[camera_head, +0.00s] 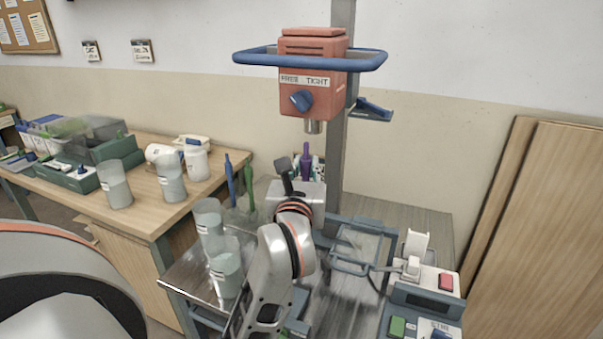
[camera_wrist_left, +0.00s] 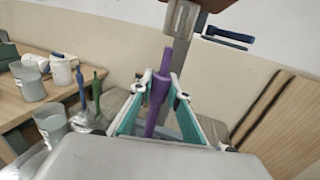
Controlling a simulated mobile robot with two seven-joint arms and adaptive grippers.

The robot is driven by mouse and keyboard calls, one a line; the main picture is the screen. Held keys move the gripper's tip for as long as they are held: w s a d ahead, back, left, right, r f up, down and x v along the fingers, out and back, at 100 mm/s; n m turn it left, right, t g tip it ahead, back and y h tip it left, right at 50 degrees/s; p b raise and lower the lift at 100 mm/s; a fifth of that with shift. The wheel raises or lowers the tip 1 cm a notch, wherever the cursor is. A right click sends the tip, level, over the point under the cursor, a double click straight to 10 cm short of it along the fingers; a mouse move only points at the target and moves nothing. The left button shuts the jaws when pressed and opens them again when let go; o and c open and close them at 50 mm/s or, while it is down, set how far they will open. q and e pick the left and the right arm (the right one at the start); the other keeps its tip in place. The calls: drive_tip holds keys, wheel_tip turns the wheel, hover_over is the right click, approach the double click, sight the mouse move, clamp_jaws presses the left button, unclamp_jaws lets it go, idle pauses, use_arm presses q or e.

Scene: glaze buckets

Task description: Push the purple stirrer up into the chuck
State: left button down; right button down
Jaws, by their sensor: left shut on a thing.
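The purple stirrer (camera_head: 306,160) stands about upright, its upper end showing above my left gripper. My left gripper (camera_wrist_left: 158,90) is shut on the purple stirrer (camera_wrist_left: 159,88), with a finger on each side of it in the left wrist view. The lower part of the stirrer is hidden by the gripper and wrist. The metal chuck (camera_head: 313,126) hangs under the orange mixer head (camera_head: 312,75), above the stirrer's tip in the head view. A gap shows between tip and chuck there. My right gripper is not in view.
The mixer column (camera_head: 340,150) stands behind the gripper. A blue stirrer (camera_head: 230,178) and a green stirrer (camera_head: 249,185) stand to the left, near clear buckets (camera_head: 208,217). A blue guard bar (camera_head: 255,56) surrounds the mixer head. A control box (camera_head: 425,300) stands at right.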

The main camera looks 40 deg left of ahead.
use_arm(q)
drive_tip(key=x, duration=0.4)
drive_tip(key=shift+w+d, duration=0.3)
drive_tip(key=shift+d, duration=0.1)
idle(3.0)
drive_tip(key=shift+r+p, duration=1.45)
drive_tip(key=shift+r, duration=0.15)
idle(2.6)
